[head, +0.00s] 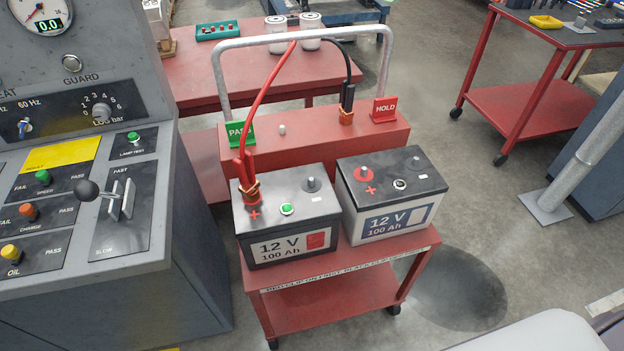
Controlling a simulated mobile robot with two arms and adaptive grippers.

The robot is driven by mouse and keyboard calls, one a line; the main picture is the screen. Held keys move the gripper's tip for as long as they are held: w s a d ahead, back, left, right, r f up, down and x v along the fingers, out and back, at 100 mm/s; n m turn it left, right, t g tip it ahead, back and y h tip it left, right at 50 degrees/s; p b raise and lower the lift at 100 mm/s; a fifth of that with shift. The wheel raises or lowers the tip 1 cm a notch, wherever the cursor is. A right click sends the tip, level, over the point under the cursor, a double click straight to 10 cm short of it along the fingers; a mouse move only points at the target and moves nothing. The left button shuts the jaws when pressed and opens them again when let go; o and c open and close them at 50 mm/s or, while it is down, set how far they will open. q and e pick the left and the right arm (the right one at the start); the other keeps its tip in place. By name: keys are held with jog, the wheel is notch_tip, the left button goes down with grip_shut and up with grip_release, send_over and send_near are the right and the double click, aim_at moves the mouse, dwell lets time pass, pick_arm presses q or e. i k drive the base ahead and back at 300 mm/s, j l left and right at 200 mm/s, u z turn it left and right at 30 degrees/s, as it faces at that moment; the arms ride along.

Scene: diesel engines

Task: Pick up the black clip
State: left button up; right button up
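The black clip (348,97) hangs upright at the end of a black cable, its copper jaws down at the top of the red box at the back of the cart, just left of the red HOLD sign (385,109). The red clip (245,172) sits on the red-marked plus terminal of the left battery (290,246). The right battery (392,221) has a red plus terminal and a grey post with no clip on them. Neither of my grippers is in view.
Both batteries stand on a red cart (425,238) with a grey hoop handle (222,75). A green PASS sign (240,133) is at left. A grey control console (150,240) stands close on the left. Floor right of the cart is open up to a grey post (580,155).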

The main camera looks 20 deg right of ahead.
aim_at(346, 113)
jog(key=i+l, duration=0.1)
jog(key=i+z, duration=0.1)
jog(key=z, duration=0.35)
jog(key=i+z, duration=0.1)
jog(key=z, duration=0.35)
jog(key=i+z, duration=0.1)
jog(key=z, duration=0.35)
